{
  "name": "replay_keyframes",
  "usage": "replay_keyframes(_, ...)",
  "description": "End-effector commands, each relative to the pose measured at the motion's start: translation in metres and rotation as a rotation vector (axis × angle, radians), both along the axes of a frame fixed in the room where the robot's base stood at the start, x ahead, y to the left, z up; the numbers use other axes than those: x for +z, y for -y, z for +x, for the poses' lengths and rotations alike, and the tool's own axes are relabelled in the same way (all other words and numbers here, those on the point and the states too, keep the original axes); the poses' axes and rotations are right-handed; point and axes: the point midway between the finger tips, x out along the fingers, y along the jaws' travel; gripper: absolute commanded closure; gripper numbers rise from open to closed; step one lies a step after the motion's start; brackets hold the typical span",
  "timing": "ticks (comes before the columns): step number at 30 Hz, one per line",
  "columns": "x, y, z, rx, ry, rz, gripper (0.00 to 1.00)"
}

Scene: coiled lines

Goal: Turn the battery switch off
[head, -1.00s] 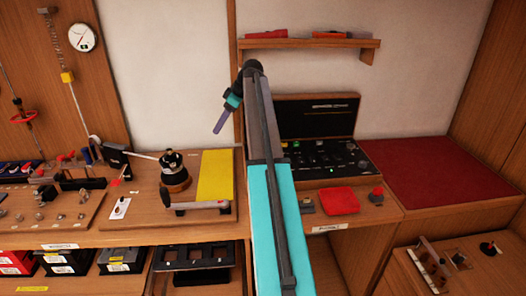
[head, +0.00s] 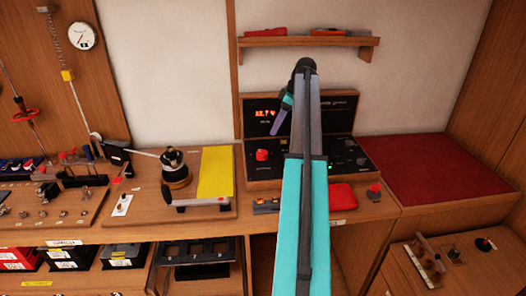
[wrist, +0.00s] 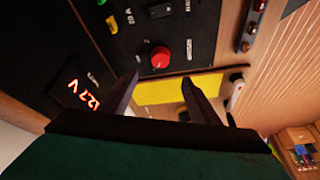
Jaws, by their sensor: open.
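A round red knob, the likely battery switch, (head: 262,155) sits at the left of the black panel in an open wooden case. In the wrist view the red knob (wrist: 160,57) is just beyond my fingertips, near the panel's edge. My gripper (wrist: 160,80) is open and empty, its two dark fingers apart, with the knob ahead of the gap. In the head view my gripper (head: 276,128) hangs above the panel, up and right of the knob. I cannot tell the knob's exact setting.
A lit red display (wrist: 82,97) reads about 12.7 V. Small coloured switches (wrist: 128,17) line the panel. A yellow mat (head: 215,172) lies left of the case. A shelf (head: 310,41) hangs above.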

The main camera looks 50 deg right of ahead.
Motion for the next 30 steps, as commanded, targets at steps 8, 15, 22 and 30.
replay_keyframes(8,-0.012,-0.004,0.004,-0.001,-0.001,0.001,0.44)
replay_keyframes(15,-0.037,-0.01,0.011,-0.001,-0.001,0.002,0.44)
replay_keyframes(22,-0.063,-0.018,0.02,-0.001,-0.001,0.001,0.44)
replay_keyframes(30,-0.094,-0.025,0.03,-0.001,-0.001,0.001,0.44)
